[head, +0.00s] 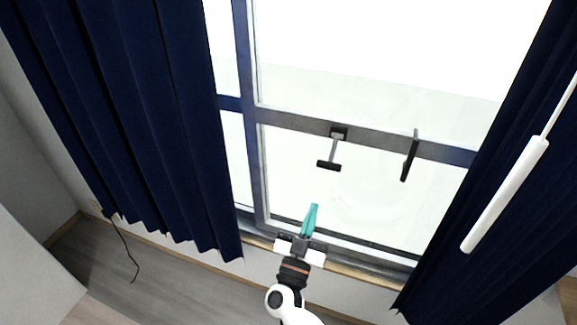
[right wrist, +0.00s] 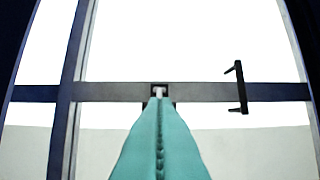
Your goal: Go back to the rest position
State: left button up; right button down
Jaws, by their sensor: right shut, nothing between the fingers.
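My right gripper (head: 310,219) has teal fingers that are pressed together with nothing between them. In the head view it is in front of the lower window pane, below a dark T-shaped window handle (head: 329,165). In the right wrist view the closed fingers (right wrist: 159,112) point at the window's dark cross rail (right wrist: 200,92), and their tips hide most of that handle. I cannot tell the exact gap between the fingertips and the window. My left gripper is in neither view.
A second dark handle (head: 410,158) is on the rail to the right. Dark blue curtains hang at the left (head: 120,110) and right (head: 500,190). A white rod (head: 505,195) hangs at the right. A black cord (head: 125,247) reaches the wooden floor (head: 170,285) at lower left.

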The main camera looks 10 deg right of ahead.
jog(key=s+a+f+n+g+y, duration=0.15)
jog(key=f+n+y, duration=0.35)
jog(key=f, duration=0.6)
jog(key=s+a+f+n+y, duration=0.15)
jog(key=f+n+y, duration=0.25)
jog(key=f+y, duration=0.45)
jog(key=s+f+n+g+y+b, duration=0.1)
jog(key=s+f+g, duration=0.3)
jog(key=f, duration=0.5)
jog(key=s+f+g, duration=0.2)
jog(key=s+f, duration=0.4)
jog(key=f, duration=0.3)
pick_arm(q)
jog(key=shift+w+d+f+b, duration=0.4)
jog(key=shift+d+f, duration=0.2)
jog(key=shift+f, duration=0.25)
pick_arm(e)
jog(key=s+d+f+g, duration=0.3)
jog(key=s+f, duration=0.2)
jog(key=s, duration=0.5)
jog(key=s+d+f+g+h, duration=0.1)
jog(key=s+d+f+g, duration=0.3)
jog(key=s, duration=0.6)
jog(key=s+d+f+m+g+h, duration=0.1)
jog(key=s+d+f+g, duration=0.2)
jog(key=s+f, duration=0.4)
jog(key=s+g, duration=0.1)
jog(key=s, duration=0.2)
jog(key=shift+s+d+f, duration=0.2)
jog(key=shift+d+f, duration=0.1)
